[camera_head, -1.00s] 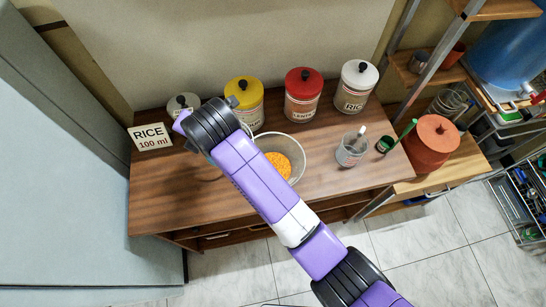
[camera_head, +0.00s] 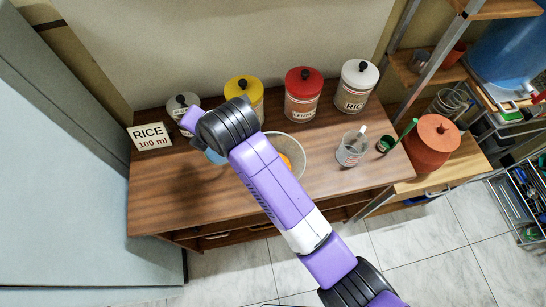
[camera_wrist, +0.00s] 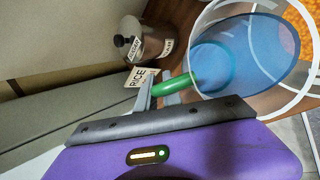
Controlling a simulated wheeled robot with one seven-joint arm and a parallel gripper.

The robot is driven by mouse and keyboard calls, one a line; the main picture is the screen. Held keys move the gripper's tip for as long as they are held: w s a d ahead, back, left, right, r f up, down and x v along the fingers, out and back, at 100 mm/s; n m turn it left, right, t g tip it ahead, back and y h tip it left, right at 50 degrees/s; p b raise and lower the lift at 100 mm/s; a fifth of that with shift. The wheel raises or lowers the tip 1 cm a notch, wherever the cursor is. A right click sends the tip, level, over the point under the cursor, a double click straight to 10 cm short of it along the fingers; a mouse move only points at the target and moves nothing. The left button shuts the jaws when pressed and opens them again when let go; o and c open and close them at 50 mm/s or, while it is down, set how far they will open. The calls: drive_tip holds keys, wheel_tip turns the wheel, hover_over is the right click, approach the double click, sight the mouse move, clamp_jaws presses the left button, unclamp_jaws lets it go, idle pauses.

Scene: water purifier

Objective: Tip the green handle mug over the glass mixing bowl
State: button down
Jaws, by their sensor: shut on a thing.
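The green handle mug is a clear blue cup (camera_wrist: 240,58) with a green handle (camera_wrist: 173,86). My gripper (camera_wrist: 158,88) is shut on the handle in the wrist view. In the head view only a bit of the blue mug (camera_head: 214,156) shows beside my arm, left of the bowl. The glass mixing bowl (camera_head: 299,147) stands on the wooden counter, partly hidden by my arm, with orange grains in it. In the wrist view the bowl's rim (camera_wrist: 313,75) lies behind and to the right of the mug, overlapping it. I cannot tell what the mug holds.
A RICE 100 ml sign (camera_head: 150,137) stands at the counter's left end. Grey (camera_head: 182,104), yellow (camera_head: 244,90), red (camera_head: 303,93) and white (camera_head: 356,86) lidded canisters line the back. A clear measuring cup (camera_head: 351,149) stands right of the bowl. The counter's front left is clear.

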drive_tip(key=shift+d+r+y, duration=0.3)
drive_tip(key=shift+r+y, duration=0.2)
drive_tip(key=shift+r, duration=0.05)
idle(0.4)
drive_tip(key=a+f+h+b, duration=0.1)
drive_tip(key=f+h, duration=0.1)
drive_tip(key=f, duration=0.1)
drive_tip(key=a+f+h+b, duration=0.1)
drive_tip(key=a+f+h, duration=0.1)
drive_tip(key=f, duration=0.2)
drive_tip(key=a+f+n+h+b, duration=0.1)
drive_tip(key=a+f+h, duration=0.1)
drive_tip(key=f, duration=0.2)
drive_tip(key=shift+w+a+g, duration=0.2)
drive_tip(key=shift+g, duration=0.1)
drive_tip(key=h+b, duration=0.1)
drive_tip(key=f+h+b, duration=0.1)
drive_tip(key=b, duration=0.1)
drive_tip(key=shift+a+f, duration=0.25)
drive_tip(key=shift+a, duration=0.05)
drive_tip(key=shift+r, duration=0.1)
idle(0.4)
wheel_tip(320, 180, up, 6)
drive_tip(key=p, duration=0.5)
